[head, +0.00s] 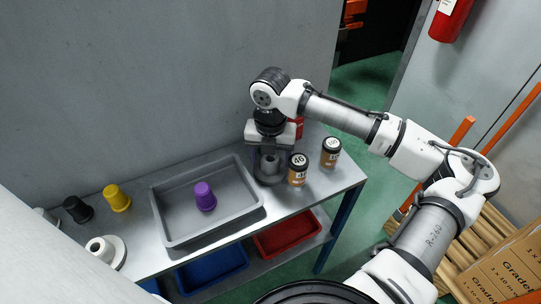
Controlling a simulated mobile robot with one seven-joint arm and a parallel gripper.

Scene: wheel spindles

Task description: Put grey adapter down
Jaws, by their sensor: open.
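The grey adapter (269,163) stands upright near the right part of the metal table, directly below my arm's end. It appears to sit on a darker grey round base, though the contact is partly hidden. My gripper (268,152) points down over the adapter, its jaws open and one on each side of it. The gripper body and fingers partly cover the adapter's top, so any small gap there cannot be told.
A grey tray (163,212) holds a purple adapter (205,197). Yellow (117,198) and black (77,209) adapters and a white flanged piece (104,250) stand left. A red bin (287,235) sits below.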

